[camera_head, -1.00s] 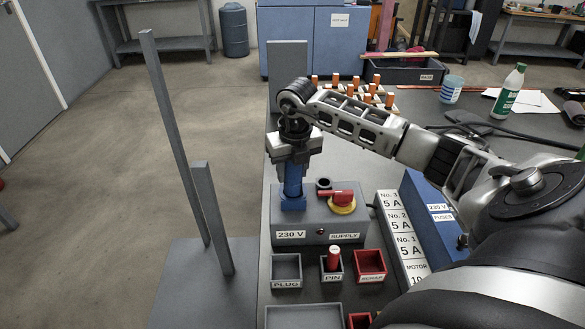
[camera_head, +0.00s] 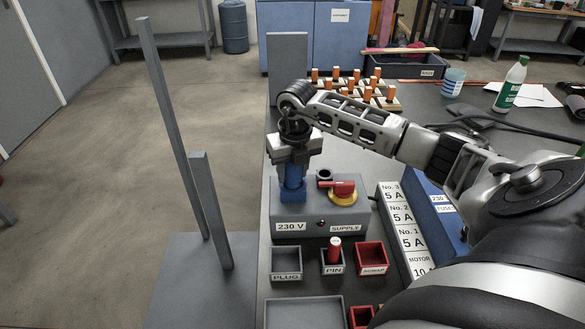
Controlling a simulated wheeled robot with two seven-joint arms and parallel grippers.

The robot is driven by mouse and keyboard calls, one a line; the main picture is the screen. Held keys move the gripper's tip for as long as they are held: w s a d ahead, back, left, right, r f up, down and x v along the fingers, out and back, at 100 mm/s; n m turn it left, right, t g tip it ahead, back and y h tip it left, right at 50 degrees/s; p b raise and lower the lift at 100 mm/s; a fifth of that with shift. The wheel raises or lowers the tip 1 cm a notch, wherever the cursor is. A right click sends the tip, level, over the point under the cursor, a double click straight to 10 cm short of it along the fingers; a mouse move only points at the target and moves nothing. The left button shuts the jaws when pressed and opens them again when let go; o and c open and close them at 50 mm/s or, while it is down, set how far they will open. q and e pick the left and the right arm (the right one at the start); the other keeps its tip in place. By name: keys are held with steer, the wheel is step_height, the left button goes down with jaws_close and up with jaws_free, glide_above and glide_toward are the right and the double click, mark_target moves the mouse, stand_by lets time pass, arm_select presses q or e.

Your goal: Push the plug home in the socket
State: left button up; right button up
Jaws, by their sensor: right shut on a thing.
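The blue plug (camera_head: 293,190) stands upright at the back left of the grey supply box (camera_head: 310,213) marked 230 V SUPPLY. My right gripper (camera_head: 293,165) is above the box, pointing down and shut on the plug's upper part. The plug's lower end meets the blue socket on the box top; plug and socket look alike in colour, so I cannot tell how deep the plug sits. My left gripper is not in view.
A red switch handle on a yellow base (camera_head: 343,192) sits on the box, right of the plug. In front are the PLUG tray (camera_head: 286,277), PIN tray with a red pin (camera_head: 334,250), and red REPAIR tray (camera_head: 371,270). The fuse board (camera_head: 405,235) stands to the right.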

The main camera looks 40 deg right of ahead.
steer(key=shift+f, duration=0.2)
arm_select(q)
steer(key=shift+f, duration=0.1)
arm_select(e)
steer(key=o, duration=1.2)
steer(key=shift+r, duration=0.7)
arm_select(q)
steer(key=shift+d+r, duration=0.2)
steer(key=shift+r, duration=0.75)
arm_select(e)
steer(key=r, duration=0.4)
steer(key=s+r, duration=0.1)
steer(key=r, duration=0.9)
steer(key=shift+s+a+r, duration=0.25)
steer(key=shift+s+a, duration=0.1)
steer(key=shift+s, duration=0.05)
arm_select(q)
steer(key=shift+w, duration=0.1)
